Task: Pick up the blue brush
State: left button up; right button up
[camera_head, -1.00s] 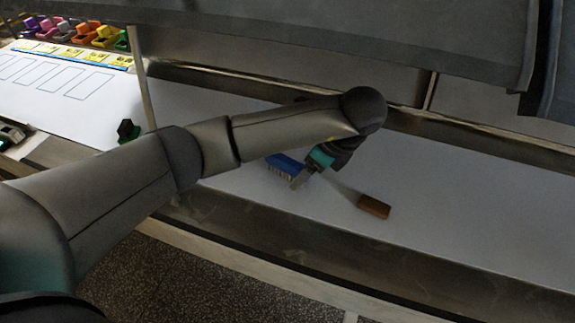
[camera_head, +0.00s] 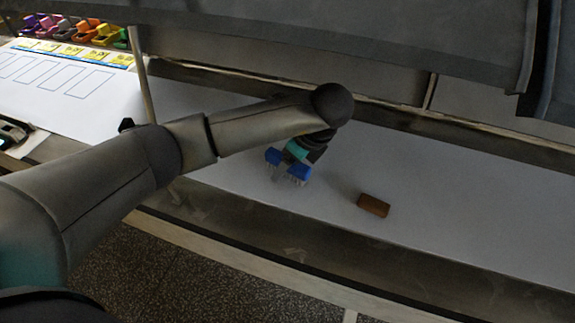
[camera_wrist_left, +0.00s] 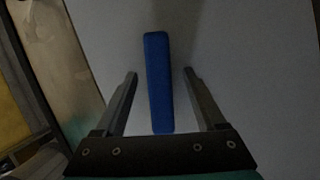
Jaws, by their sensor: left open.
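The blue brush (camera_head: 298,172) lies on the white surface with its bristles down in the head view, and my left gripper covers its middle. In the left wrist view the blue brush (camera_wrist_left: 158,83) shows as a long blue back lying between the two fingers. My left gripper (camera_head: 284,176) is over the brush with a finger on each side. In the left wrist view my left gripper (camera_wrist_left: 160,80) is open, with a gap between each finger and the brush. My right gripper is not in view.
A brown block (camera_head: 373,205) lies to the right of the brush on the white surface (camera_head: 450,200). A metal edge runs along the front, and a grey panel (camera_head: 330,35) hangs over the back. Several coloured items (camera_head: 75,28) stand at the far left. Free room lies to the right.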

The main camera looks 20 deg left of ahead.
pick_arm(q)
jog(key=shift+f, duration=0.1)
dwell(0.3)
grip_shut()
dwell(0.4)
